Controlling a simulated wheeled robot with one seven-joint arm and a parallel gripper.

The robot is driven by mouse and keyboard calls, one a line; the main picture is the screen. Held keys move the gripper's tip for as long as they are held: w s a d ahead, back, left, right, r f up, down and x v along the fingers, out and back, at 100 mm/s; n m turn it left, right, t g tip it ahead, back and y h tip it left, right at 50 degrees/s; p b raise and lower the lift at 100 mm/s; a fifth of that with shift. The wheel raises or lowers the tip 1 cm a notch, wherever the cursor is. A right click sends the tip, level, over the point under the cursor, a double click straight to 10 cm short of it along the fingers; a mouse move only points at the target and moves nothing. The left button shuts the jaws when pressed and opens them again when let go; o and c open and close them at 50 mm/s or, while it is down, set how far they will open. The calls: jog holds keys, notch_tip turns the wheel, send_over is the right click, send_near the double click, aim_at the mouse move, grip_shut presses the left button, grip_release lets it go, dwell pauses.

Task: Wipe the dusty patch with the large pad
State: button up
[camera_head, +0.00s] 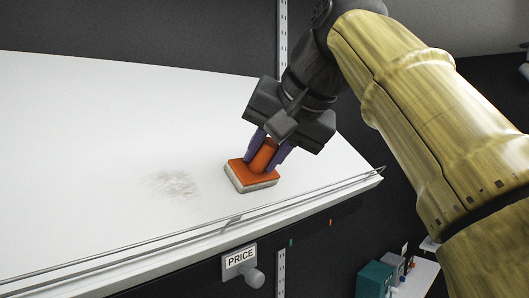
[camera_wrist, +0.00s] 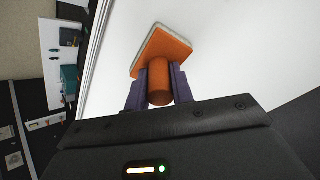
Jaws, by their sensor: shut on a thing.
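The large pad (camera_head: 250,177) has an orange top with an upright orange handle and a pale underside. It is at or just above the white shelf; I cannot tell whether it touches. My gripper (camera_head: 266,150), with purple fingers, is shut on the pad's handle from above. In the wrist view the pad (camera_wrist: 165,50) shows beyond my gripper (camera_wrist: 159,88), with the round handle between the two fingers. The dusty patch (camera_head: 173,184) is a faint grey smudge on the shelf, left of the pad and apart from it. It is not visible in the wrist view.
The white shelf (camera_head: 90,130) is otherwise bare, with free room to the left and behind. A thin wire rail (camera_head: 232,218) runs along its front edge. A PRICE tag (camera_head: 240,257) hangs below the edge. Teal and other small items (camera_head: 375,278) stand lower at the right.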

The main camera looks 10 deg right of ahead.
aim_at(239, 168)
jog(key=shift+a, duration=0.1)
jog(key=shift+s+a, duration=0.45)
jog(key=shift+a, duration=0.2)
jog(key=shift+s+a, duration=0.4)
jog(key=shift+a, duration=0.25)
jog(key=shift+s+a, duration=0.45)
jog(key=shift+a, duration=0.25)
jog(key=shift+s+a, duration=0.4)
jog(key=shift+a, duration=0.3)
jog(key=shift+s+a, duration=0.45)
jog(key=shift+a, duration=0.3)
jog(key=shift+s+a, duration=0.45)
jog(key=shift+a, duration=0.25)
jog(key=shift+a, duration=0.1)
jog(key=shift+s+a, duration=0.45)
jog(key=shift+a, duration=0.2)
jog(key=shift+s+a, duration=0.4)
jog(key=shift+a, duration=0.25)
jog(key=shift+a, duration=0.1)
